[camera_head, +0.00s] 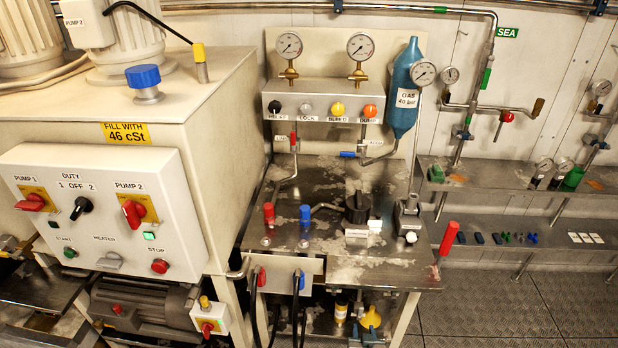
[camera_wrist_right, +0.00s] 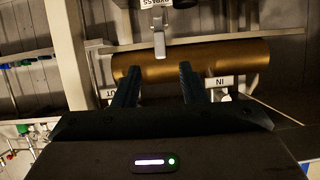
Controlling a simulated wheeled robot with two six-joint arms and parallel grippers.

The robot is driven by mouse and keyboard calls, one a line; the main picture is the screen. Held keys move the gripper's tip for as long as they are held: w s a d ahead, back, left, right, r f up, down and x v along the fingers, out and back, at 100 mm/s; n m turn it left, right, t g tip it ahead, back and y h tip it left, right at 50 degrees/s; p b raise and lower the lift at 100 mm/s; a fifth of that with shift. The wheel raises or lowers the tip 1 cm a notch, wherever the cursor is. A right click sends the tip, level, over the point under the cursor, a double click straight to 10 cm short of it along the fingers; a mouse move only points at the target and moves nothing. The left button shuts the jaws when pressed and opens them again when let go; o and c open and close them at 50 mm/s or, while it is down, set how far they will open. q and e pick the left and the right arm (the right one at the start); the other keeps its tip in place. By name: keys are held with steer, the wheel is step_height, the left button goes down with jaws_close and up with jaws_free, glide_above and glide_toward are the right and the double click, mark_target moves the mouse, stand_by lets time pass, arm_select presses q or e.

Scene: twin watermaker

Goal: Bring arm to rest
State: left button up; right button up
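My right gripper (camera_wrist_right: 156,75) shows in the right wrist view. Its two dark fingers stand apart with a clear gap and nothing held between them. A bronze-coloured cylinder (camera_wrist_right: 240,58) lies across the view beyond the fingertips, with labels at both ends, the right one reading IN. A grey lever (camera_wrist_right: 159,42) under a BYPASS label hangs in front of the cylinder, in line with the gap. I cannot tell whether the fingers touch the cylinder. I cannot make out either gripper in the head view, and my left gripper shows nowhere.
The head view shows a steel bench (camera_head: 335,235) with valves and gauges above it. A pump control box (camera_head: 105,210) stands left. Shelves (camera_head: 530,250) with small parts line the right wall. The floor (camera_head: 500,305) there looks clear.

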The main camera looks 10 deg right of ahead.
steer(key=s+d+f+n+g+y, duration=0.1)
steer(key=s+f+g, duration=0.3)
steer(key=s, duration=1.2)
steer(key=s+d+f+n+g, duration=0.1)
steer(key=s+f+g, duration=0.3)
steer(key=s+f, duration=0.5)
steer(key=s+d+f+n+g+y, duration=0.1)
steer(key=s+f+g, duration=0.2)
steer(key=s, duration=2.2)
step_height(320, 180, down, 4)
steer(key=shift+n+g+y, duration=0.3)
steer(key=shift+n+g, duration=0.1)
